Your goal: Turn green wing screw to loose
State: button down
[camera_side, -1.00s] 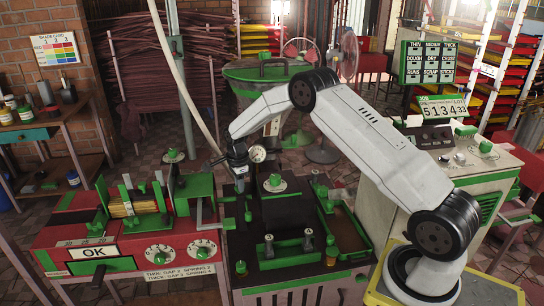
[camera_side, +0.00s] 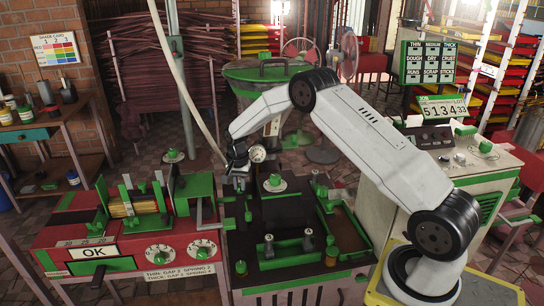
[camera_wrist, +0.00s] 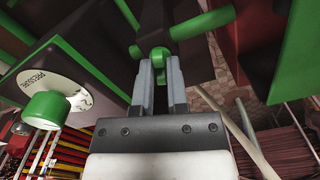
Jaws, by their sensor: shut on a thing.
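My gripper (camera_wrist: 160,72) is in the middle of the wrist view, with its two grey fingers close together. Between the fingertips is the rounded green end of the green wing screw (camera_wrist: 160,55), with green parts beyond it. The fingers are shut on this screw and hide part of it. In the side view my gripper (camera_side: 239,181) points down at the back left of the dark-topped machine. The wing screw is too small and too covered there to make out.
A green knob on a white dial marked PRESSURE (camera_wrist: 45,108) is left of the fingers; the dial also shows on the machine top (camera_side: 275,184). A round gauge (camera_side: 257,154) stands close beside my wrist. The red machine (camera_side: 70,240) is to the left.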

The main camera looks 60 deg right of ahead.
jog(key=shift+n, duration=1.6)
jog(key=c, duration=0.6)
grip_release()
jog(key=shift+c, duration=0.2)
jog(key=shift+r, duration=0.15)
jog(key=shift+r, duration=3.75)
